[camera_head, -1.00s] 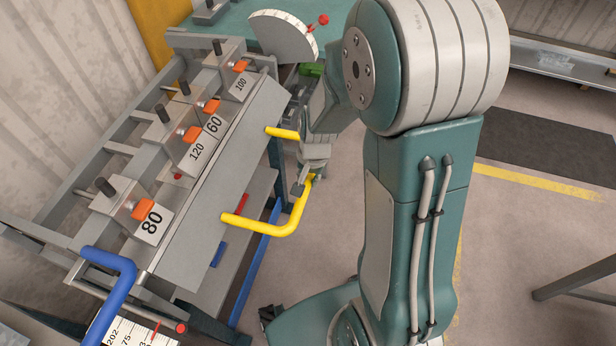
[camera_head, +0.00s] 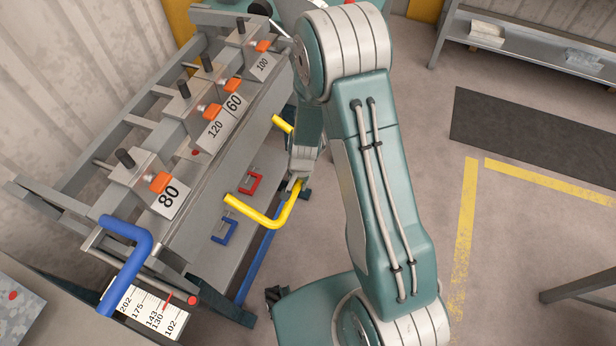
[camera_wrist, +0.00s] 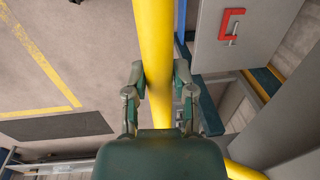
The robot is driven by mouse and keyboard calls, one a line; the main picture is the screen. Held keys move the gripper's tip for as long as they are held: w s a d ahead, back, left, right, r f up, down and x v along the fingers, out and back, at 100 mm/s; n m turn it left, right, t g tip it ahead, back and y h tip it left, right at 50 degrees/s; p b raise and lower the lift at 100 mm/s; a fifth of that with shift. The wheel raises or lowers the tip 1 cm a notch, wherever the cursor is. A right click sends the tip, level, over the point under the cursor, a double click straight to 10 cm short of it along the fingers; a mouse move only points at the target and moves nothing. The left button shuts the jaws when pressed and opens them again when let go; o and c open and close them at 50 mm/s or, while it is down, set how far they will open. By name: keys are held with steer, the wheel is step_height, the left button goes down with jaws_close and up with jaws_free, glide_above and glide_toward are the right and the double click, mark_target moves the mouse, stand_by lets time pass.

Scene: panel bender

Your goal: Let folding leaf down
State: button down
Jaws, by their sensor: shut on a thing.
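The folding leaf (camera_head: 205,190) is the long grey plate along the front of the bender, below the row of numbered blocks. A yellow bent handle (camera_head: 262,220) sticks out from it, and its far end shows at upper right, partly behind my arm. My gripper (camera_head: 296,185) is shut on the handle's outer bar. In the wrist view, the yellow bar (camera_wrist: 153,50) runs between both fingers of my gripper (camera_wrist: 158,82). The leaf's exact angle is hard to tell.
A blue lever (camera_head: 130,265) and a number scale (camera_head: 145,312) stand at lower left. A dark mat (camera_head: 540,135) lies on open floor at right.

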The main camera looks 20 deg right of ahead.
steer(key=shift+w+a+f, duration=0.3)
steer(key=shift+a+f, duration=0.2)
steer(key=shift+f, duration=0.1)
steer(key=shift+w+a+f, duration=0.3)
steer(key=shift+a+f, duration=0.15)
steer(key=shift+f, duration=0.2)
steer(key=shift+w+a+f, duration=0.3)
steer(key=shift+a+f, duration=0.2)
steer(key=shift+f, duration=0.1)
steer(key=shift+c, duration=2.3)
jaws_free()
steer(key=shift+w, duration=0.1)
steer(key=shift+a+r, duration=0.1)
step_height(320, 180, up, 12)
steer(key=d, duration=0.1)
steer(key=shift+s, duration=0.3)
